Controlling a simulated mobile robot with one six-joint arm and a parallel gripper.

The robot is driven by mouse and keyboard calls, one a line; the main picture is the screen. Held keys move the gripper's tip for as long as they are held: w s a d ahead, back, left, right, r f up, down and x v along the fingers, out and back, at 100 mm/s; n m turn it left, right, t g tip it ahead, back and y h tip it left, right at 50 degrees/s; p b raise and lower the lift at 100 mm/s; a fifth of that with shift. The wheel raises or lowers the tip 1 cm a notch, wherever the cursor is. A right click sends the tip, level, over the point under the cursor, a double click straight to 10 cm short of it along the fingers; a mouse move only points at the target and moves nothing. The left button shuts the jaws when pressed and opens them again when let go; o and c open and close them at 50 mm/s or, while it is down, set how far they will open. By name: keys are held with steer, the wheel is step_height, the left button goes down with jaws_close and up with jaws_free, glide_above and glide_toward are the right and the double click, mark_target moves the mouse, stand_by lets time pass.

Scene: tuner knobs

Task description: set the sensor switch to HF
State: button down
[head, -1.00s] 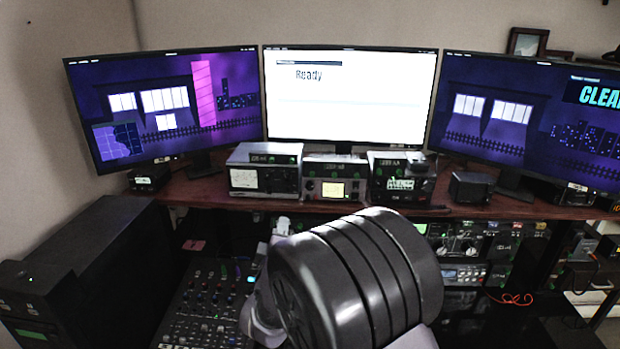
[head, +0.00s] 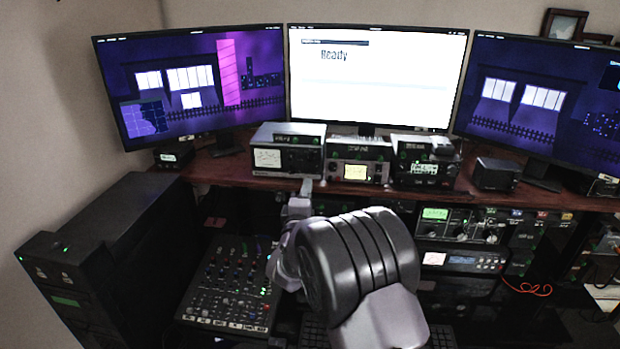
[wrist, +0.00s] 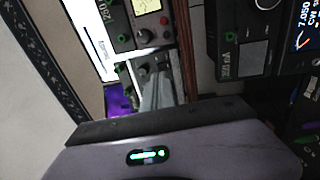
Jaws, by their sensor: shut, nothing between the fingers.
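No switch marked HF can be made out; the small labels are too blurred to read. The left grey radio unit (head: 288,136) stands on the shelf, with a lit meter at its left and knobs at its right. My gripper (head: 306,184) is just below and in front of that unit's right side in the head view. In the wrist view my gripper (wrist: 153,84) is shut and empty, its fingers covering part of a unit with small knobs. I cannot tell whether the fingertips touch it.
The middle unit (head: 355,151) with a yellow display and the right unit (head: 424,152) stand beside it on the wooden shelf (head: 232,172). Monitors stand behind. A mixer (head: 228,283) lies below left, and rack units (head: 459,262) are below right.

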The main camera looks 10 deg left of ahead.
mark_target(312, 169)
steer(key=w, duration=0.5)
steer(key=shift+w+d+r+b, duration=0.1)
steer(key=shift+w+r+b, duration=0.15)
steer(key=shift+r+b, duration=0.15)
